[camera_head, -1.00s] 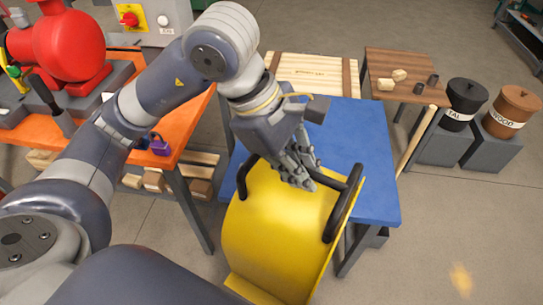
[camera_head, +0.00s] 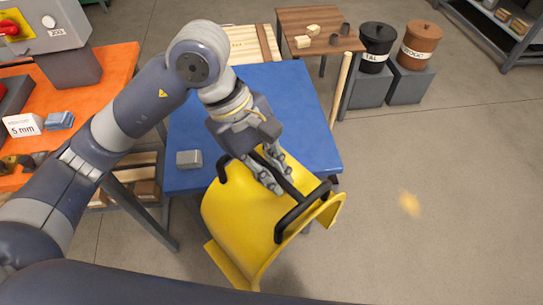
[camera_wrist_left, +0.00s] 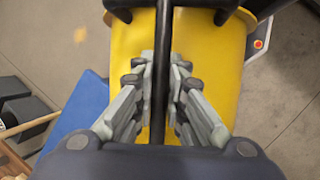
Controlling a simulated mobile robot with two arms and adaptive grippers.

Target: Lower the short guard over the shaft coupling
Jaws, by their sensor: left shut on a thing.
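The short guard (camera_head: 241,216) is a curved yellow sheet with black bar handles, seen in the head view in front of the blue table. It also fills much of the left wrist view (camera_wrist_left: 209,50). My left gripper (camera_head: 277,184) is shut on one black handle bar of the guard. In the left wrist view the fingers (camera_wrist_left: 161,85) stand on both sides of that bar. The guard hangs tilted, overlapping the blue table's front edge in the picture. The shaft coupling does not show in the frames now. My right gripper is not in view.
The blue table (camera_head: 295,110) carries a small grey block (camera_head: 189,159). An orange bench (camera_head: 105,95) stands at left. A brown table (camera_head: 300,20) and two bins, black (camera_head: 377,45) and brown (camera_head: 419,45), are behind. The floor at right is clear.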

